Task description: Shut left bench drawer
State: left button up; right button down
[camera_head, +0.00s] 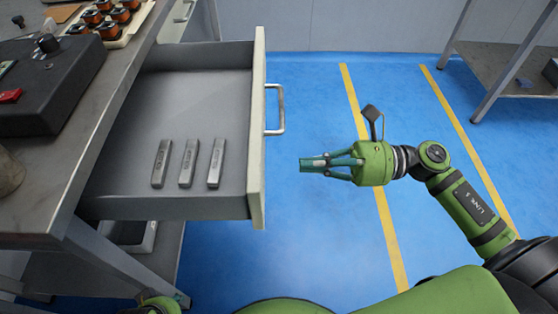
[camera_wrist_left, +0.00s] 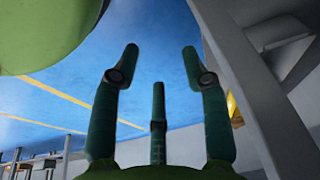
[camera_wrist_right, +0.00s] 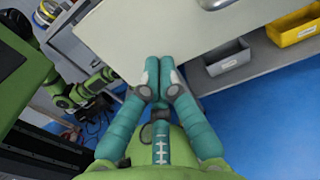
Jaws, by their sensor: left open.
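The left bench drawer (camera_head: 205,95) is pulled open from the grey bench. Its pale front (camera_head: 257,150) faces right and carries a metal handle (camera_head: 279,108). Three grey metal bars (camera_head: 188,163) lie inside it. My right gripper (camera_head: 303,164) is to the right of the drawer front, fingers together, empty, pointing at it with a small gap. In the right wrist view the closed fingertips (camera_wrist_right: 158,75) point at the pale front panel (camera_wrist_right: 135,30). My left gripper (camera_wrist_left: 161,55) is open and empty in the left wrist view, low over the blue floor beside a grey post.
The bench top (camera_head: 60,150) holds a black box (camera_head: 50,85) and a tray of copper-coloured coils (camera_head: 105,22). Grey and yellow bins (camera_wrist_right: 292,28) sit on a lower shelf. The blue floor right of the drawer is clear; another bench stands at the far right.

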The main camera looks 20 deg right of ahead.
pick_arm(q)
jog(key=shift+s+f, duration=0.1)
jog(key=shift+f, duration=0.8)
pick_arm(e)
jog(key=shift+x, duration=2.95)
jog(key=shift+w+a, duration=0.1)
